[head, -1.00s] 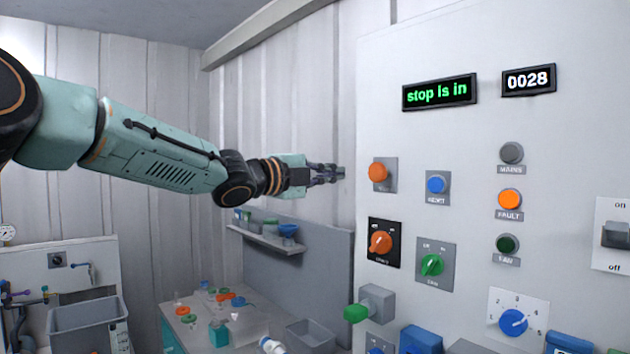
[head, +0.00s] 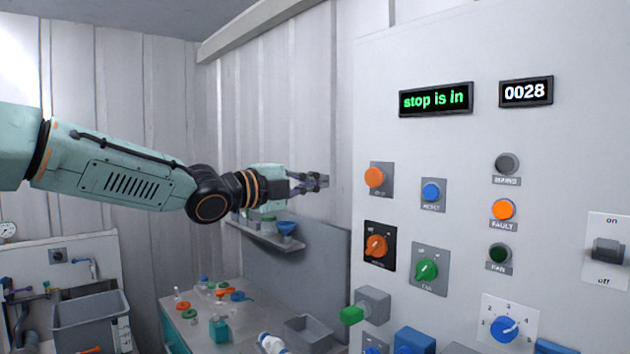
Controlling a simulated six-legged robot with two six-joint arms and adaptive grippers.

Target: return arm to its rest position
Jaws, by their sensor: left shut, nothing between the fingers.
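My left arm comes in from the left, and its gripper (head: 322,182) points right toward the control panel (head: 450,140). The gripper is shut and empty. It is apart from the panel's orange button (head: 374,177), a little to its left in the picture. The panel's text display (head: 436,100) reads "stop is in" in green. My right arm and gripper do not show.
The panel carries a blue button (head: 431,192), an orange knob (head: 376,246), a green knob (head: 427,269) and a counter (head: 526,92) reading 0028. A shelf (head: 270,237) and a bench with small parts are below the arm. A grey bin (head: 88,312) stands lower left.

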